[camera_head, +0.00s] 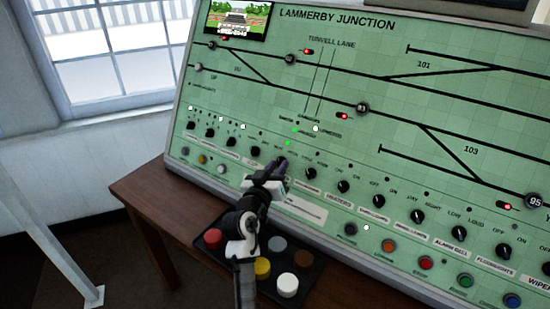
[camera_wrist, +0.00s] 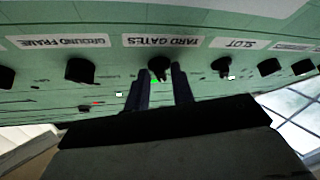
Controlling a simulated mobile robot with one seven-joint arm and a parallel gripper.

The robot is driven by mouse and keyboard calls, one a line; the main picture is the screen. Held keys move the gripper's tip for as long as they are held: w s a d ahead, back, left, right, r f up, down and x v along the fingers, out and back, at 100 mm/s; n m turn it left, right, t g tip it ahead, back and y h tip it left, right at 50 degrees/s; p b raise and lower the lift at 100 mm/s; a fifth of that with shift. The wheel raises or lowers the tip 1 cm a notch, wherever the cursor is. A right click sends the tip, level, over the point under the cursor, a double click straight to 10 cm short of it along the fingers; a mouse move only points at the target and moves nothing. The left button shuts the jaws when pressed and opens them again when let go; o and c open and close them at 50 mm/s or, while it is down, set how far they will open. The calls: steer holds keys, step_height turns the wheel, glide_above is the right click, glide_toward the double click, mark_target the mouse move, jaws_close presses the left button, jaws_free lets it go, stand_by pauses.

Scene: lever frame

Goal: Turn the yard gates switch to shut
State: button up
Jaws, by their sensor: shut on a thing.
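The green control panel (camera_head: 330,100) fills most of the head view. My gripper (camera_head: 281,168) reaches up to a black rotary knob in the panel's row of switches and covers most of it. In the wrist view, which is upside down, the yard gates switch (camera_wrist: 159,66) is a black knob beside the label "YARD GATES" (camera_wrist: 163,41). The two dark fingers of my gripper (camera_wrist: 159,84) are on either side of this knob, shut on it. The exact angle of the knob's pointer is hard to read.
Neighbouring knobs stand close on both sides: the ground frame knob (camera_wrist: 79,70) and the slot knob (camera_wrist: 221,66). A dark tray (camera_head: 232,257) with several coloured round pieces lies on the wooden desk (camera_head: 140,188) below. A window (camera_head: 115,45) is at upper left.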

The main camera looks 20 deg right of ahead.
steer(key=n+p, duration=0.1)
steer(key=n+y+p, duration=0.1)
steer(key=p, duration=0.1)
steer(key=shift+s+d+r+n+t, duration=0.1)
steer(key=shift+d+r+n+t, duration=0.1)
steer(key=shift+r+n+t, duration=0.15)
steer(key=shift+n+y+p, duration=0.35)
steer(key=shift+y+p, duration=0.05)
steer(key=shift+p, duration=0.3)
steer(key=shift+f+n+t+y+p, duration=0.1)
steer(key=shift+n+t+y+p, duration=0.2)
steer(key=shift+n, duration=0.1)
steer(key=o, duration=0.6)
steer(key=shift+o, duration=0.5)
steer(key=shift+f, duration=0.1)
